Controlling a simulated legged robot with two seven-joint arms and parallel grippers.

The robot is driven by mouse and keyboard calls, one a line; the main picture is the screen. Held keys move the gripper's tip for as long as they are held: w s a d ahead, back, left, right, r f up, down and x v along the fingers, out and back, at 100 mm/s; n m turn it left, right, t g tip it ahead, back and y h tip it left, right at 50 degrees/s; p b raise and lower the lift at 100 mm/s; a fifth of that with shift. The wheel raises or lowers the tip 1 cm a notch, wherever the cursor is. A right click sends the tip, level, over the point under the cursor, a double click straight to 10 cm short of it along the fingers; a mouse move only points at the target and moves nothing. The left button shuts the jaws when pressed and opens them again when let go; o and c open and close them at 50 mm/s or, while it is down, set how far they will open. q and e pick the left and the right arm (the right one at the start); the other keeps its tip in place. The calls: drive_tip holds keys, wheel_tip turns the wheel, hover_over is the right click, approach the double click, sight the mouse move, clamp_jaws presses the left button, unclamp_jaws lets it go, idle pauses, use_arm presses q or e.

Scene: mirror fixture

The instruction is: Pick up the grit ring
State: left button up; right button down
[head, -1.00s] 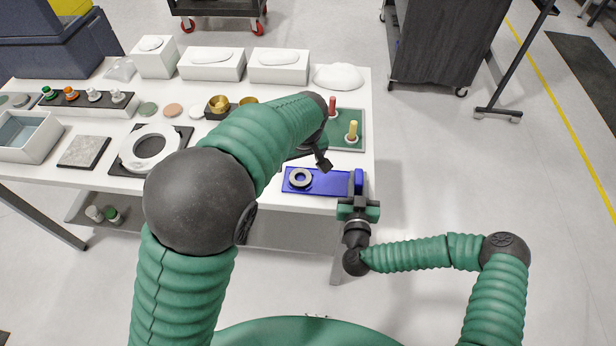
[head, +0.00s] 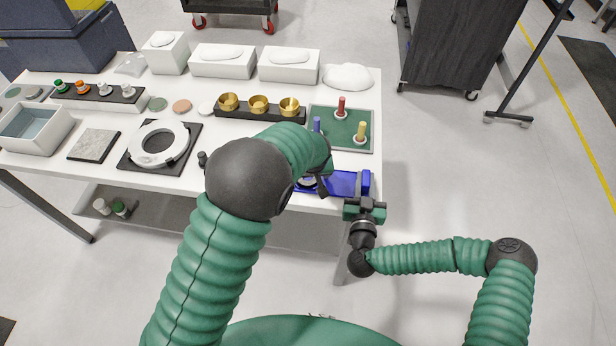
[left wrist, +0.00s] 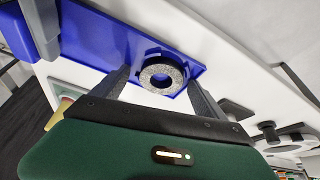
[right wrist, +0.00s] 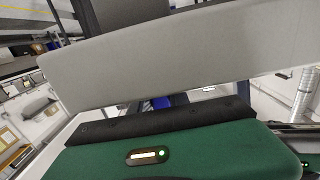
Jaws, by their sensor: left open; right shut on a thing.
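The grit ring is a grey, speckled ring (left wrist: 145,77) lying flat on a blue tray (left wrist: 100,40) in the left wrist view. In the head view the tray (head: 342,184) lies at the table's front right corner, and my left gripper mostly hides the ring. My left gripper (head: 320,184) is open above the ring; in the left wrist view its fingers (left wrist: 157,82) stand on either side of it. I cannot tell whether they touch it.
Behind the tray stands a green board (head: 340,142) with red, yellow and blue pegs. A black holder with brass cups (head: 258,105) and a white ring on a black plate (head: 132,160) lie further left. White blocks (head: 222,65) line the back.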

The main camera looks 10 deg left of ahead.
use_arm(q)
clamp_jaws()
idle(0.5)
drive_tip(key=shift+r, duration=0.15)
use_arm(e)
drive_tip(key=c, duration=1.2)
unclamp_jaws()
use_arm(q)
wheel_tip(320, 180, up, 10)
use_arm(e)
drive_tip(key=shift+o, duration=0.2)
drive_tip(key=s, duration=1.2)
drive_tip(key=shift+r, duration=0.2)
